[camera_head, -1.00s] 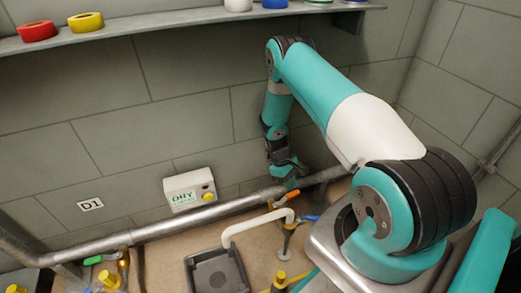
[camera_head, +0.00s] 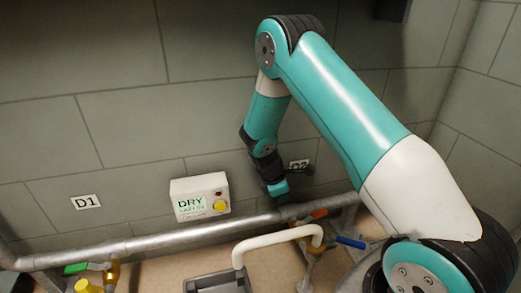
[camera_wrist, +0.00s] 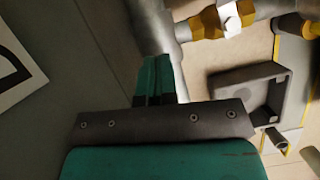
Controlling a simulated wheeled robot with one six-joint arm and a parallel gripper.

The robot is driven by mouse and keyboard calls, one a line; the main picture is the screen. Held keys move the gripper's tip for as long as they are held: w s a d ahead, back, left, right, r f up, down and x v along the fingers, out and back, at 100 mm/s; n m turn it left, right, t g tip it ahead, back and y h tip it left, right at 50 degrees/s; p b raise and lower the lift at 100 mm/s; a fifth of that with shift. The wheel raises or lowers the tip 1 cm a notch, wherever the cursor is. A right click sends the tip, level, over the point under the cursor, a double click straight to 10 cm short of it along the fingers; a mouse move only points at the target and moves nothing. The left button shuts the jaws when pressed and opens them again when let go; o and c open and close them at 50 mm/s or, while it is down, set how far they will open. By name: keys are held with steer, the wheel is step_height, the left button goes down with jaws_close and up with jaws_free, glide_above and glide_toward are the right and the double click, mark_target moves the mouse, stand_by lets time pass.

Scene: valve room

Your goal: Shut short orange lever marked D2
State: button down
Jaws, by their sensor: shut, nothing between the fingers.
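The short orange lever (camera_head: 319,213) sits on the grey pipe at right of centre in the head view. It lies nearly along the pipe, tilted up a little to the right. The D2 plate (camera_head: 299,164) is on the wall above it, partly covered by my wrist. My gripper (camera_head: 281,197) points down at the pipe just left of the lever; I cannot tell if it touches. In the wrist view its teal fingers (camera_wrist: 155,78) are together and empty beside the pipe. I cannot make out the orange lever in the wrist view.
A blue lever (camera_head: 350,242) lies right of a white bent pipe (camera_head: 275,240). A dark tray (camera_head: 215,284) is below. A white DRY box (camera_head: 199,197) and the D1 plate (camera_head: 86,202) are on the wall. A green lever (camera_head: 76,268) is at far left.

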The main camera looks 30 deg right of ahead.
steer(key=shift+a+f+n+b, duration=0.25)
steer(key=shift+f+n+b, duration=0.05)
steer(key=shift+n+b, duration=0.15)
steer(key=a+p, duration=0.1)
steer(key=w+a+r+p, duration=0.1)
steer(key=a+p, duration=0.2)
steer(key=shift+w+r, duration=0.25)
steer(key=shift+r, duration=0.15)
steer(key=s+a+r+m+y+p, duration=0.1)
steer(key=a+r+m+p, duration=0.1)
steer(key=r, duration=0.6)
steer(key=s+a+r+m+t+y+p, duration=0.1)
steer(key=r+p, duration=0.3)
steer(key=r, duration=0.5)
steer(key=s+a+r+m+t+p, duration=0.1)
steer(key=s+a+r+m+p, duration=0.1)
steer(key=r, duration=0.6)
steer(key=shift+s+a+r+m+y+p, duration=0.3)
steer(key=shift+s+a+m+y+p, duration=0.1)
steer(key=shift+m+p, duration=0.3)
